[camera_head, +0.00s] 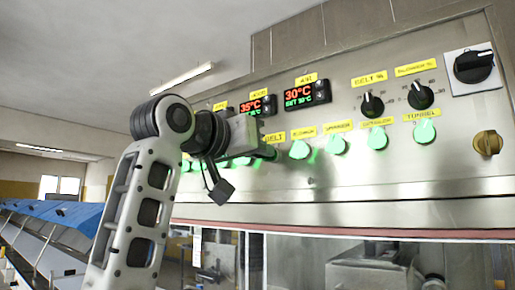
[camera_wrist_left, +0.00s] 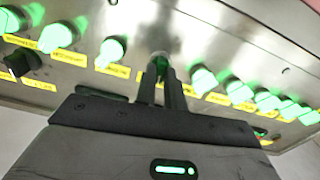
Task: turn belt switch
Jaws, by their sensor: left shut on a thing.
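The steel control panel (camera_head: 400,180) fills the right half of the head view. My left gripper (camera_head: 268,152) reaches its face from the left, just below the yellow BELT label (camera_head: 273,139). In the left wrist view my two dark fingers (camera_wrist_left: 168,88) are shut on a green-lit knob, the belt switch (camera_wrist_left: 157,65). The fingers cover much of the switch, so its exact angle is hard to tell. My right gripper is in neither view.
Several green-lit switches stand in the same row, such as one just right of my gripper (camera_head: 300,150). Two red temperature displays (camera_head: 305,93) and black dials (camera_head: 373,104) sit above. A yellow knob (camera_head: 487,143) is at the far right. A blue-covered conveyor (camera_head: 50,215) runs at left.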

